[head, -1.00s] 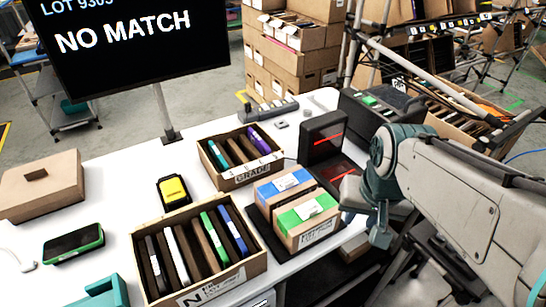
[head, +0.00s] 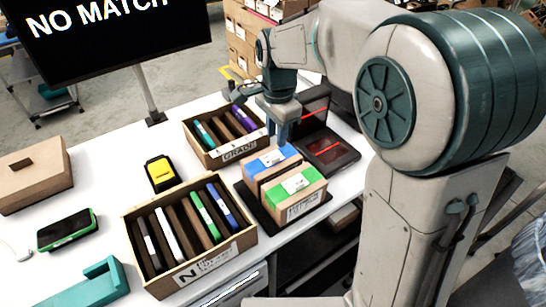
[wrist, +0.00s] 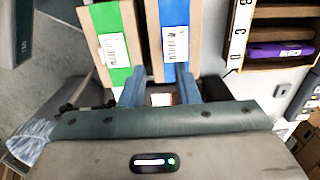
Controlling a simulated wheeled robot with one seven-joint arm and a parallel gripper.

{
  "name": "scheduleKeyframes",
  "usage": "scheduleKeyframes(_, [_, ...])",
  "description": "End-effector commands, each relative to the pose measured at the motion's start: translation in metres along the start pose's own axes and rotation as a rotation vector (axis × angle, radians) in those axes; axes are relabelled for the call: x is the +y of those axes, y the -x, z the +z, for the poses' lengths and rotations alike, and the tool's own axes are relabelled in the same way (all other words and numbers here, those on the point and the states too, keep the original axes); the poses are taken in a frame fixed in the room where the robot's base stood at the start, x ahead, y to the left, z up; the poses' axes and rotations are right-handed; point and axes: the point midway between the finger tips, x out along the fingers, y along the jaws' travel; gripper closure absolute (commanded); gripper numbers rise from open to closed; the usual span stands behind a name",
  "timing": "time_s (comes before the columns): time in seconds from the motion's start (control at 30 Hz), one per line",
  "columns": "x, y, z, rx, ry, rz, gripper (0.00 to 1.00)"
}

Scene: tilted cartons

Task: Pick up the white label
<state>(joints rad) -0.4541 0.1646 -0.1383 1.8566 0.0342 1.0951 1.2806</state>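White labels show on two cartons, and I cannot tell which one the task names. One is on the blue-topped carton (head: 262,166), with its white label (head: 272,157). The other is on the green-topped carton (head: 312,177), with its white label (head: 295,184). The wrist view shows both, the green carton's label (wrist: 114,49) and the blue carton's label (wrist: 176,43). My gripper (head: 282,137) is above the far side of the blue-topped carton. Its blue fingers stand apart in the wrist view (wrist: 159,88). A small white and red patch (wrist: 160,99) shows between them, too small to identify.
A dark scanner (head: 330,152) with a red line stands right of my gripper. Open cartons with several upright slim items stand at the front (head: 250,240) and behind (head: 214,164). A yellow device (head: 160,173) and a green-edged phone (head: 66,229) lie on the white table (head: 105,160).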

Motion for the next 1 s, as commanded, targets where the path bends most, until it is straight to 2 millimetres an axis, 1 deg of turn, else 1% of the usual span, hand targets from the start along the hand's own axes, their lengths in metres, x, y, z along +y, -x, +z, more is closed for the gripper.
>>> scheduleKeyframes(0.03, [0.001,-0.01,0.0,-0.001,0.0,0.004,0.71])
scheduleKeyframes(0.1, [0.0,-0.021,0.0,-0.001,0.0,0.003,0.71])
scheduleKeyframes(0.2, [0.0,-0.032,0.0,-0.001,-0.001,0.001,0.71])
scheduleKeyframes(0.37, [-0.001,-0.041,0.0,-0.001,0.0,0.0,0.71])
scheduleKeyframes(0.6, [-0.007,-0.075,0.003,0.0,0.0,0.003,0.71])
scheduleKeyframes(0.7, [-0.007,-0.085,0.003,0.0,0.0,0.001,0.71])
scheduleKeyframes(0.8, [-0.007,-0.089,0.003,0.0,0.0,-0.001,0.71])
scheduleKeyframes(0.97, [-0.007,-0.089,0.003,0.0,0.001,-0.002,0.71])
scheduleKeyframes(1.0, [-0.007,-0.089,0.003,0.0,0.001,-0.002,0.74])
